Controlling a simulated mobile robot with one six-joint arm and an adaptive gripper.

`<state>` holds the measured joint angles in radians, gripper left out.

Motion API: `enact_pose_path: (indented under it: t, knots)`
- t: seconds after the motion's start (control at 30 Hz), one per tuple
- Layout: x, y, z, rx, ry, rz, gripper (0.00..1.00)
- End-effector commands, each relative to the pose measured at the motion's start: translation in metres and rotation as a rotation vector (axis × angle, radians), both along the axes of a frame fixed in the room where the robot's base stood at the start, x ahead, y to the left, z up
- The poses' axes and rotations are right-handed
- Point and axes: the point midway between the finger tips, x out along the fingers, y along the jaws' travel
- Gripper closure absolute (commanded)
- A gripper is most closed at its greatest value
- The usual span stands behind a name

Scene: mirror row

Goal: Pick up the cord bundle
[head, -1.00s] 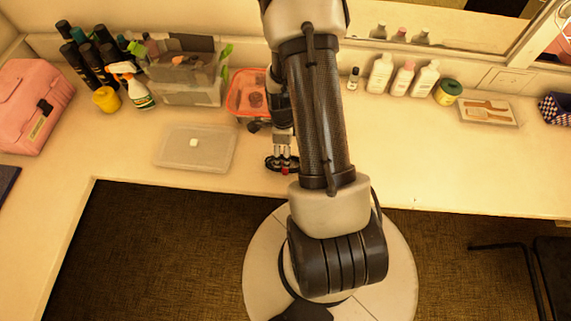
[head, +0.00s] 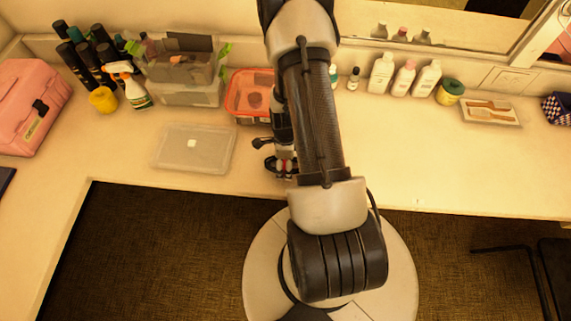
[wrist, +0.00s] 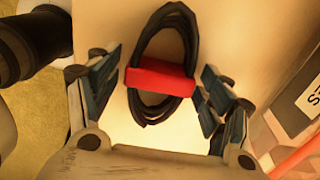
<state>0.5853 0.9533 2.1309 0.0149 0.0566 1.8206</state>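The cord bundle (wrist: 162,110), an oval black coil with a red band (wrist: 160,81) round its middle, lies on the pale counter. My gripper (wrist: 160,88) is open, with one finger on each side of the bundle in the wrist view. The right finger pads come close to the coil; I cannot tell whether they touch it. A gap shows on the left. In the head view, my gripper (head: 281,166) is low over the counter's front edge, and bits of red (head: 284,167) show there. My arm hides part of the spot.
An orange-red container (head: 249,98) stands just behind my gripper. A clear flat box (head: 194,147) lies to its left. White bottles (head: 380,73) stand at the back right by the mirror. The counter's front right is clear.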

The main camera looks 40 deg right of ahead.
Motion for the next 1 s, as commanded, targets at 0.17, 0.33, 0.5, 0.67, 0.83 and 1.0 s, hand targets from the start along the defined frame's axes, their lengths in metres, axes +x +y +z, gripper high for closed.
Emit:
enact_pose_path:
  t: [0.17,0.33,0.5,0.67,0.83,1.0]
  knots:
    - [-0.0001,0.0001,0.0002,0.0,0.0,0.0,0.41]
    - [-0.0001,0.0,0.0002,0.0,0.0,0.0,0.52]
    - [-0.0002,0.0001,0.0002,0.001,0.001,0.0,0.63]
    - [-0.0002,0.0001,0.0002,0.001,0.001,0.0,0.74]
    - [-0.0001,0.0001,0.0003,0.0,0.0,0.0,0.8]
    - [0.0,0.0,0.0012,0.0,0.0,0.0,0.8]
